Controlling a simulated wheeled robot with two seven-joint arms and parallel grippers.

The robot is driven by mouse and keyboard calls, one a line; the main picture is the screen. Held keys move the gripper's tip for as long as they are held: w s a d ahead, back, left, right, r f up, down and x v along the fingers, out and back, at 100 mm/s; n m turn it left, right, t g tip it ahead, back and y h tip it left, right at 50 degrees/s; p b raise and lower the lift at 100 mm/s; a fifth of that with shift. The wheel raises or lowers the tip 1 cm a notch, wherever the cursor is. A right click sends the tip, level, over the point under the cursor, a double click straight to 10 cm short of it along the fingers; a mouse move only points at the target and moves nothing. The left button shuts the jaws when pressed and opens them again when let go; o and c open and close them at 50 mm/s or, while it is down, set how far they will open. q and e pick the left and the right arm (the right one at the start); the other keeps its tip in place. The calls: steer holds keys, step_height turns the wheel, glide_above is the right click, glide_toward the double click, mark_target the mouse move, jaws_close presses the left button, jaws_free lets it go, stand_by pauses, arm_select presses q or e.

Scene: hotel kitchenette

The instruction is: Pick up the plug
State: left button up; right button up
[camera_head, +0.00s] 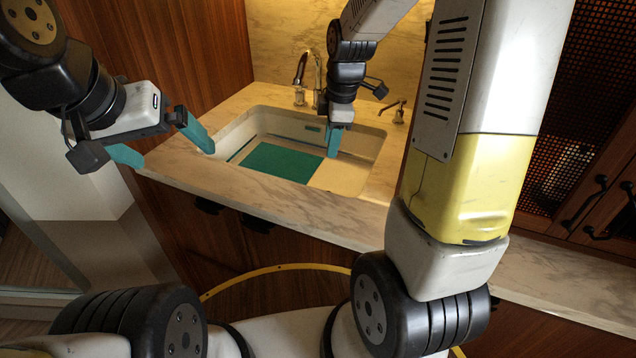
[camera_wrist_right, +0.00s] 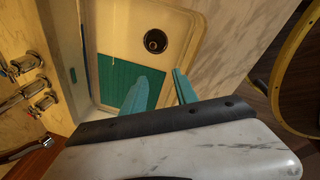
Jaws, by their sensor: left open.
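A dark round fitting (camera_wrist_right: 155,41) with a pale ring sits in the floor of the sink in the right wrist view. I cannot tell whether it is the plug or the bare drain. No separate plug is clear in either view. My right gripper (camera_head: 335,143) reaches down into the sink. In the wrist view its teal fingers (camera_wrist_right: 167,78) are apart, with nothing seen between them, and the round fitting lies beyond their tips. My left gripper (camera_head: 166,148) is open and empty, left of the sink by the counter edge.
The sink (camera_head: 345,178) is set in a marble counter (camera_head: 255,188) and has a green mat or panel (camera_head: 280,162) in it. A tap (camera_head: 300,75) and a smaller spout (camera_head: 398,110) stand behind it. Wooden cabinets close in both sides.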

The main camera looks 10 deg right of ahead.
steer(key=w+f+n, duration=0.1)
steer(key=f+n, duration=0.2)
steer(key=f, duration=0.2)
steer(key=w+f+n+g, duration=0.1)
steer(key=w+f+n, duration=0.1)
steer(key=f, duration=0.3)
steer(key=w+f+n+g, duration=0.1)
steer(key=w+f+n, duration=0.1)
steer(key=f, duration=0.3)
steer(key=shift+d+f+n+h, duration=0.35)
steer(key=shift+f+n+h, duration=0.05)
steer(key=shift+n, duration=0.5)
steer(key=f, duration=0.7)
steer(key=shift+w+f, duration=0.3)
steer(key=shift+c, duration=0.4)
jaws_close()
